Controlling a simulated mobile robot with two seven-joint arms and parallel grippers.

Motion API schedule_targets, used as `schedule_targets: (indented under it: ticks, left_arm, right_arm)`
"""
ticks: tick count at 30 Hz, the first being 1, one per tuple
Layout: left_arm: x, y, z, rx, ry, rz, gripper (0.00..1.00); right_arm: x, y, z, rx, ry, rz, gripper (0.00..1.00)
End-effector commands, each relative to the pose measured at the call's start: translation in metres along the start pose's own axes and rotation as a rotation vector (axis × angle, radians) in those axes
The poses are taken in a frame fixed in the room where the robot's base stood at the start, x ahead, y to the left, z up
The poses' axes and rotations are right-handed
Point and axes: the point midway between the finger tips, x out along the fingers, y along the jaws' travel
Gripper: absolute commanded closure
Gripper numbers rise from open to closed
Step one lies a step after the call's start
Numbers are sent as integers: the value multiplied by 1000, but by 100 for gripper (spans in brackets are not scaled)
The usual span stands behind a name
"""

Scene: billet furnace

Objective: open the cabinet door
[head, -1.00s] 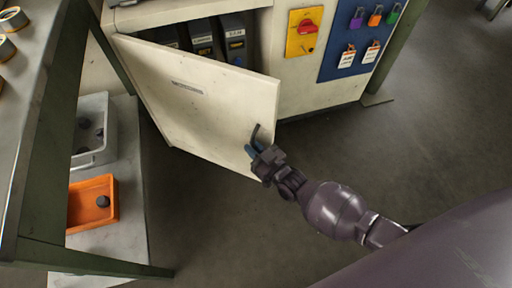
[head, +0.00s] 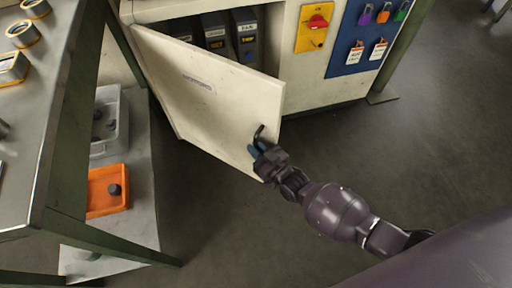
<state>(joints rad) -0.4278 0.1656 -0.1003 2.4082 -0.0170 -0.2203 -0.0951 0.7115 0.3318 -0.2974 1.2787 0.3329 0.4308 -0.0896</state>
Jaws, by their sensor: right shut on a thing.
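The cream cabinet door (head: 205,95) stands partly open, swung out from its left edge, with a small label on its face. Several dark modules (head: 232,38) show inside the cabinet (head: 285,88). A dark handle (head: 259,134) sits near the door's free lower right edge. My right gripper (head: 257,150) is shut on this handle, its arm coming in from the lower right. My left gripper is not in view.
A steel table (head: 50,120) with green legs stands at the left, with a grey bin (head: 122,122) and an orange bin (head: 92,190) on its lower shelf. A red switch (head: 317,22) and a blue lock board (head: 352,45) are on the cabinet front. Floor at the right is clear.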

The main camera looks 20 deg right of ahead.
Motion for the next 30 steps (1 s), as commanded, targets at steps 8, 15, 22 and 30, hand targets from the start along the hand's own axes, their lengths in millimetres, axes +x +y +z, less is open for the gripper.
schedule_targets:
  ticks: [8, 15, 22, 30]
  left_arm:
    - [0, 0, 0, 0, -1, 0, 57]
    - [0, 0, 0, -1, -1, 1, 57]
    - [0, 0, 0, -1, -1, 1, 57]
    - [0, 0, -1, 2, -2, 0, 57]
  right_arm:
    - [0, 0, 0, 0, -1, 0, 83]
    - [0, 0, 0, 0, 0, 0, 63]
    - [0, 0, 0, 0, 0, 0, 63]
    - [-4, 0, 0, -1, 0, -1, 63]
